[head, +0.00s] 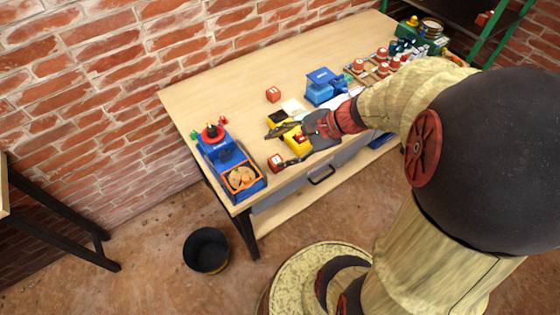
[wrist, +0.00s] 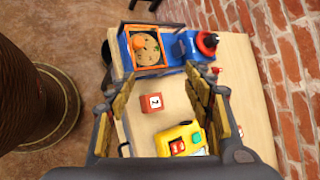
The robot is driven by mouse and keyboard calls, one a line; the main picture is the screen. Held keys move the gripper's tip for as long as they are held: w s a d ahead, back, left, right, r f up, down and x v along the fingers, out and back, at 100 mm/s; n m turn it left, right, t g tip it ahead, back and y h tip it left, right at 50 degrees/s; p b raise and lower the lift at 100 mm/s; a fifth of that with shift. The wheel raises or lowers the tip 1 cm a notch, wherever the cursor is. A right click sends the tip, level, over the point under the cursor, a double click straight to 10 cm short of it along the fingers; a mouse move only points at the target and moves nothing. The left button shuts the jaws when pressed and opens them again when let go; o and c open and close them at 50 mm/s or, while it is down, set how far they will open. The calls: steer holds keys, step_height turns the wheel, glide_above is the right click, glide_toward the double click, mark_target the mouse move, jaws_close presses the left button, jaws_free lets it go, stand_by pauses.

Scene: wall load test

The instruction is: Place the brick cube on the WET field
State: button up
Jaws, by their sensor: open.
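A small brick-red cube (head: 276,162) with a pale mark on top stands near the table's front edge. In the wrist view the cube (wrist: 152,102) shows between my fingers, apart from them. Another similar red cube (head: 273,94) stands farther back. My gripper (head: 288,146) is open and empty, over the table around the yellow device. I cannot read any WET label. A white square (head: 293,106) lies behind the gripper, with a dark patch partly hidden beside it; I cannot tell whether either is the WET field.
A yellow device (head: 297,143) stands close to the near cube and under my gripper. A blue machine with an orange tray (head: 241,178) stands at the left end. A blue box (head: 323,86) and several red-topped pieces stand to the right. A black bucket (head: 206,250) is on the floor.

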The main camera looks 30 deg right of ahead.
steer(key=s+a+r+n+h, duration=0.6)
steer(key=s+r+n, duration=0.5)
steer(key=n, duration=0.6)
steer(key=shift+a+r+n+h, duration=0.3)
steer(key=shift+a+n, duration=0.1)
steer(key=shift+a, duration=0.1)
